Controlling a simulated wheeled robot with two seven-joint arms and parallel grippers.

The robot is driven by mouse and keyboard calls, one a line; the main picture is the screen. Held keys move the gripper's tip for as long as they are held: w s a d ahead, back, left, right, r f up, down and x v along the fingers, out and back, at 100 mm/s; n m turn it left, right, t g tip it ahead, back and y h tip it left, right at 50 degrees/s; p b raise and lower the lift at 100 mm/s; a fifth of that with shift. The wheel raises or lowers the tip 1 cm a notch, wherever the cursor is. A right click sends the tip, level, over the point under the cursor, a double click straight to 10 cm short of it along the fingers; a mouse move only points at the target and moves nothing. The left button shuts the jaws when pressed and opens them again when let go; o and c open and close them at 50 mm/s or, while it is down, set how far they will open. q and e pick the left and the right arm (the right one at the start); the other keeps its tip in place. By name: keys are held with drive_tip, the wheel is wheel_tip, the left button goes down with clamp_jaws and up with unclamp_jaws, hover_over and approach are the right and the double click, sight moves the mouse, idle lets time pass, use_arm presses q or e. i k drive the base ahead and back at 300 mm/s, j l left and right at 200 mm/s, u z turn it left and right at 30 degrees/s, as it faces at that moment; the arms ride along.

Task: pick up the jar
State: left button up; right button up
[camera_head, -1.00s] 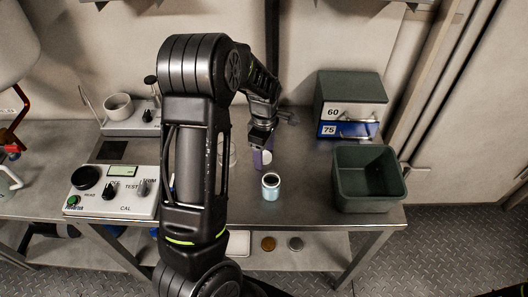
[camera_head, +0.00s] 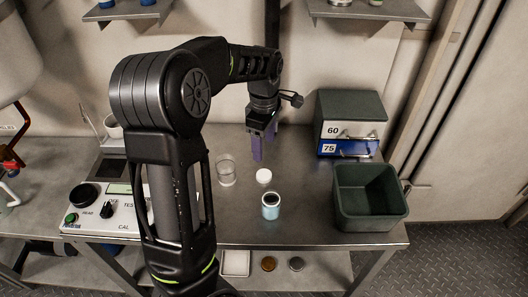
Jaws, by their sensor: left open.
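A small light-blue jar (camera_head: 271,207) with a dark top stands upright on the steel table, near its front edge. My left gripper (camera_head: 258,155) has purple fingers pointing down. It is behind the jar in the picture and apart from it. It is open, and I see nothing held in it. My right gripper is not in view.
A white round item (camera_head: 264,176) and a clear glass (camera_head: 226,170) are behind the jar. A green open bin (camera_head: 369,222) is at right, with a drawer box (camera_head: 348,125) behind it. A control box (camera_head: 100,212) is at left, partly hidden by my arm.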

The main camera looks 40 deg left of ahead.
sight(271, 205)
drive_tip(key=k, duration=1)
